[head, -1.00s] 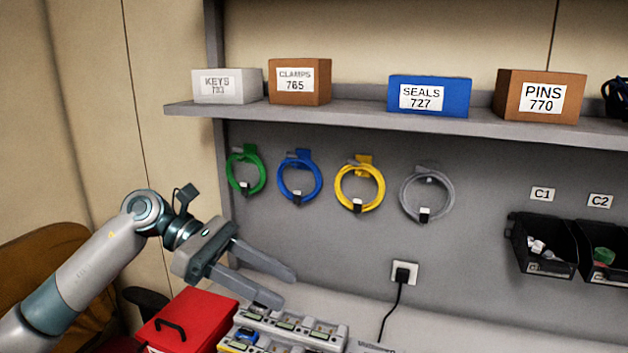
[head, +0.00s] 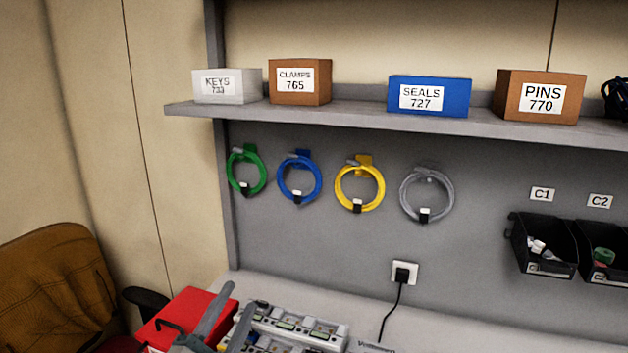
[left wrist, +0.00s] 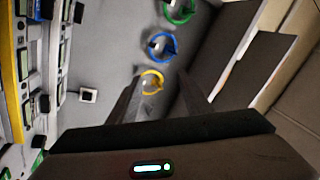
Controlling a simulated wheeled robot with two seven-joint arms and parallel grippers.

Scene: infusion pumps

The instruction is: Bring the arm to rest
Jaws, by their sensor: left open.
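My left gripper (head: 228,318) is low in the head view, at the bottom edge, with its two fingers spread and nothing between them. It is in front of the red box (head: 186,312) and the left end of the pump rack (head: 298,325). In the left wrist view its dark fingers (left wrist: 157,100) are apart, with the wall and the coiled cables beyond. Most of my left arm is out of the head view. My right gripper shows in neither view.
A shelf (head: 350,116) carries several labelled boxes. Green, blue, yellow (head: 359,187) and grey coiled cables hang on the grey wall. Black bins (head: 542,246) hang at the right. A plugged cord (head: 392,310) runs down to the bench. A chair (head: 55,285) stands at the left.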

